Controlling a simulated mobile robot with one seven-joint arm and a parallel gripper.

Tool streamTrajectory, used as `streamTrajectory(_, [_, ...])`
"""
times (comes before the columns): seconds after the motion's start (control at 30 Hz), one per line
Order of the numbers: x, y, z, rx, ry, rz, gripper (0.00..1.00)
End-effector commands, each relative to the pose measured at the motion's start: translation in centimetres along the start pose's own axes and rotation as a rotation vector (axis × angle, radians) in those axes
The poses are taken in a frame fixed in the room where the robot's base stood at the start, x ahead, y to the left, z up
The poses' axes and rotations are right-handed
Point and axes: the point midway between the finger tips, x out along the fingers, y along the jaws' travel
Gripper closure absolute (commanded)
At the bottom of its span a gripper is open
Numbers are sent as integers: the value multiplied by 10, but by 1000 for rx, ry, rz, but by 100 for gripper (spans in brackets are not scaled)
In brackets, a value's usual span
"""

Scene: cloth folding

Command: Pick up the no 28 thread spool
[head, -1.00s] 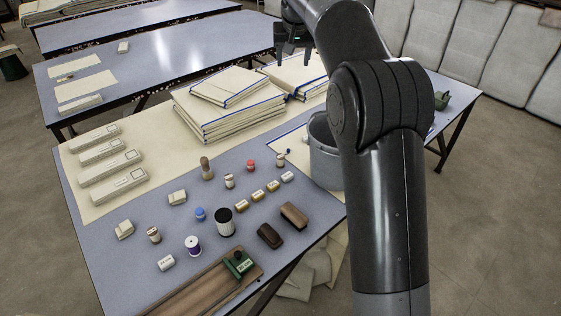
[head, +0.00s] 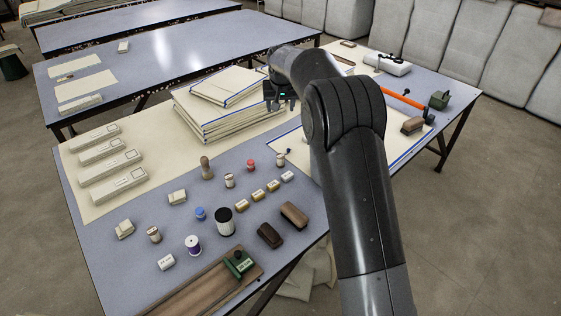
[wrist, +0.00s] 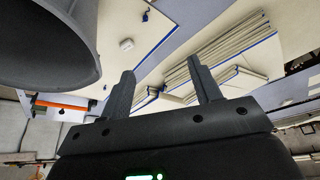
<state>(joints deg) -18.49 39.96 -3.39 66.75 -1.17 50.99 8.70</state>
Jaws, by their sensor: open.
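Several thread spools stand on the near table. They include a purple-and-white spool (head: 193,245), a large white spool with a black top (head: 224,222), a blue spool (head: 200,214), a red spool (head: 251,166) and pale spools such as one at the left (head: 154,234) and one in the middle (head: 229,181). Their numbers are too small to read, so I cannot tell which is no 28. My gripper (head: 281,106) is open and empty, above the table near the cloth stack and beyond the spools. Its two fingers (wrist: 161,72) stand apart in the wrist view.
A stack of blue-edged folded cloths (head: 228,118) lies behind the spools. Dark blocks (head: 270,236) and a wooden tray (head: 195,292) lie at the front edge.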

Motion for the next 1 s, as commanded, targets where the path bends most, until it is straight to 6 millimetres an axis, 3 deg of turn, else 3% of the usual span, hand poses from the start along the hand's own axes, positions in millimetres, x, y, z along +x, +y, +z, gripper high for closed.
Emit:
streamTrajectory(0.03, [32, 0, 16, -1, -13, 2, 42])
streamTrajectory(0.1, [74, 0, 34, -1, -15, 2, 42])
streamTrajectory(0.23, [133, 0, 57, 0, -8, 2, 42])
streamTrajectory(0.7, [203, 1, 66, 0, -2, 1, 42])
streamTrajectory(1.0, [225, 2, 67, 0, -3, 1, 42])
